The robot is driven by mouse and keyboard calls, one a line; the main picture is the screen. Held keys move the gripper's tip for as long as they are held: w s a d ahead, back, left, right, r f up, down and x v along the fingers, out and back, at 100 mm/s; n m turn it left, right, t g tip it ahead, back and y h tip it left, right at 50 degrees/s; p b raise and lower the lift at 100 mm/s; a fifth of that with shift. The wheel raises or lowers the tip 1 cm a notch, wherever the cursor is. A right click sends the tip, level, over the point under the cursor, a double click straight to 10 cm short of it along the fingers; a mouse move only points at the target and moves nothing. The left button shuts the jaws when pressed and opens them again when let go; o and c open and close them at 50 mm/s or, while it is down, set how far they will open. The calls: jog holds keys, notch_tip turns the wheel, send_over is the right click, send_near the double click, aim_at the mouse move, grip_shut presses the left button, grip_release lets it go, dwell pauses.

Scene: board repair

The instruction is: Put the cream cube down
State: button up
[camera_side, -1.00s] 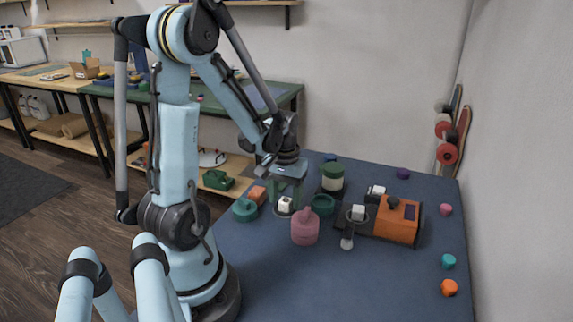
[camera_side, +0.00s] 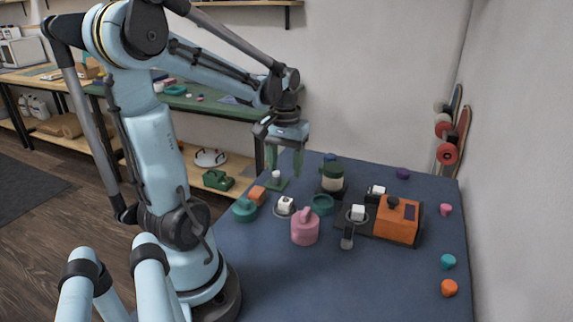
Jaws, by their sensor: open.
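A cream cube (camera_side: 286,202) sits on a small round grey dish (camera_side: 278,212) at the table's left side. Other pale cubes are in view: one (camera_side: 357,211) on a dark round-ended holder and one (camera_side: 377,190) beside the orange box. My gripper (camera_side: 284,170) is open and empty, with its green fingers pointing down. It is behind the cream cube and higher, apart from it. A small white piece on a green square base (camera_side: 276,183) shows below and between the fingers; I cannot tell how far below.
A pink lidded pot (camera_side: 305,229), a teal pot (camera_side: 245,210) and a green ring-shaped dish (camera_side: 322,205) stand close to the cream cube. A jar with a green lid (camera_side: 331,176) and an orange box (camera_side: 397,220) stand to the right. The front of the blue table (camera_side: 350,290) is clear.

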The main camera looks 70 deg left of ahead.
jog(key=w+d+r+m+t, duration=0.1)
jog(key=w+d+m+t, duration=0.1)
jog(key=d, duration=0.7)
jog(key=w+d+r+m+t, duration=0.1)
jog(key=d+m+t, duration=0.4)
jog(key=d, duration=0.5)
jog(key=shift+w+r+m, duration=0.3)
jog(key=shift+w+m, duration=0.35)
jog(key=shift+m, duration=0.35)
